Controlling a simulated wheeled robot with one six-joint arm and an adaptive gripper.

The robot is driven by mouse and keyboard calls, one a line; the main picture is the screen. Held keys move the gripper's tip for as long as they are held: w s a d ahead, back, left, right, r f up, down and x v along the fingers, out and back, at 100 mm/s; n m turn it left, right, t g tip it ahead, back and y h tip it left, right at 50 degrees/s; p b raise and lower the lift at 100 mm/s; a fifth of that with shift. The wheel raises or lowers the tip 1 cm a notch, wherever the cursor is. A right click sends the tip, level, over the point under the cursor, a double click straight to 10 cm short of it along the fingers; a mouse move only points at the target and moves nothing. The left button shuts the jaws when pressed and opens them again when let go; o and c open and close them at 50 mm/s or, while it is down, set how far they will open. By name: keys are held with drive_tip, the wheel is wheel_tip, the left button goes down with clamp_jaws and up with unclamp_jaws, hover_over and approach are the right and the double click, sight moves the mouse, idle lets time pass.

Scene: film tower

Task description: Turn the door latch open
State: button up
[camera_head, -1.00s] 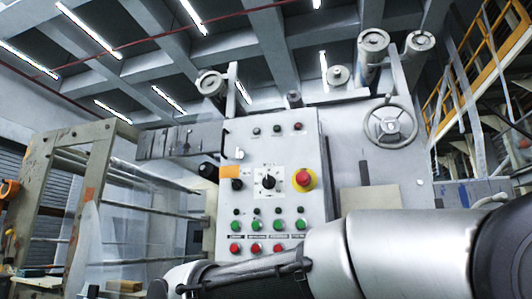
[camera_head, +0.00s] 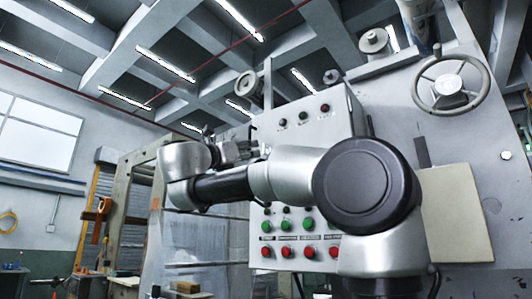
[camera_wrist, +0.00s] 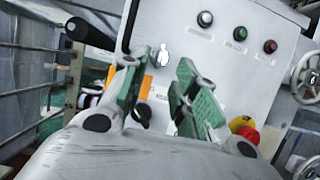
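A grey control cabinet (camera_head: 352,112) stands in front of me; its face also fills the wrist view (camera_wrist: 215,65). A small white latch-like piece (camera_wrist: 163,56) sits on that face near its left edge. I cannot tell for sure that it is the door latch. A black handle-like bar (camera_wrist: 130,25) is at the cabinet's left edge. My gripper (camera_wrist: 158,70) is open, with green-padded fingers on either side below the white piece, and nothing is seen held.
A red emergency button (camera_wrist: 248,133) with a yellow ring is right of my fingers. Green buttons (camera_head: 286,225) and red buttons (camera_head: 282,251) line the lower panel. A handwheel (camera_head: 449,85) stands at right. A beige frame machine (camera_head: 128,190) is at left.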

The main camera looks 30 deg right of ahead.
sight(263, 149)
drive_tip(key=x, duration=0.7)
drive_tip(key=shift+d, duration=0.1)
clamp_jaws()
